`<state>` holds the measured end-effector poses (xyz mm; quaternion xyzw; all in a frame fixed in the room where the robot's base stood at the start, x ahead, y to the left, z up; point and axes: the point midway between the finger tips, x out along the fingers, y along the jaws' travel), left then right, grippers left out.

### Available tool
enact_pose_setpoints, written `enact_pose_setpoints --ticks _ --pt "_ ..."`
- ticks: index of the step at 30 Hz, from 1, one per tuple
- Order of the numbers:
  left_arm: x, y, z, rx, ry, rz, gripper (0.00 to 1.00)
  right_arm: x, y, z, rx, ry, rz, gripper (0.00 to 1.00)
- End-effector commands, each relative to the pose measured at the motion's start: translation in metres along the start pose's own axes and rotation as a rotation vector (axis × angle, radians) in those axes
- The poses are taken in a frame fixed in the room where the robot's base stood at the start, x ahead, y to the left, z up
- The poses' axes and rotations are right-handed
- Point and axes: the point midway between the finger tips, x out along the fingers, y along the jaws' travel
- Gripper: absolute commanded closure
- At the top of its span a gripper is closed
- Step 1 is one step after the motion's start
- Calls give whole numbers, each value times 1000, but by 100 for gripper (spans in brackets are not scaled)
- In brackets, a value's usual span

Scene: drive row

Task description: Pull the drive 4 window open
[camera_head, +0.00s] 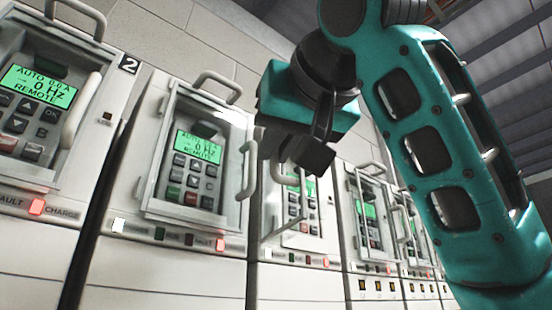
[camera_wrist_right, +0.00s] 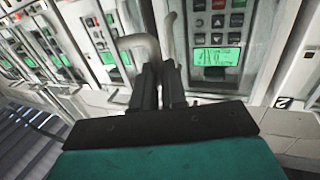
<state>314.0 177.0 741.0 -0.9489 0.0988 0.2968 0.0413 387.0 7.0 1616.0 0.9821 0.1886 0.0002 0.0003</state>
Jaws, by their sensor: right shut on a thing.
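Drive 4, the cabinet third from the left, has a lit green display (camera_head: 294,188) and keypad. Its clear window (camera_head: 283,226) seems to stand out at an angle from the panel, as its lower edge slants up to the right. In the right wrist view, my right gripper (camera_wrist_right: 160,72) is shut on a bent grey handle (camera_wrist_right: 140,42). My left gripper is not in view.
Drive 3's window (camera_head: 160,150) is just to the left, with its side handle (camera_head: 250,155) close to my gripper. Drive 2 (camera_head: 40,90) is at far left, by the number 2 label (camera_head: 128,65). More drives (camera_head: 368,212) continue to the right, partly behind my teal arm.

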Motion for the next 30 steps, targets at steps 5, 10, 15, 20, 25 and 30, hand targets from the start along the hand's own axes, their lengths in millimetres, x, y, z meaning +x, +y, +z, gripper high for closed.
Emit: enact_pose_setpoints --ticks 5,10,15,20,25,30 --pt "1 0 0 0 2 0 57 0 0 -1 0 2 20 100" --pt "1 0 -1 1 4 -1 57 0 1 0 0 1 28 100" --pt "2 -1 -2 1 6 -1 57 0 1 0 0 1 29 100" --pt "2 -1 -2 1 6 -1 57 0 1 0 0 0 29 100" --pt "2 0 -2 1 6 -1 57 0 2 0 0 0 29 74" --pt "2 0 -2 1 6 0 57 0 2 0 0 0 29 63"
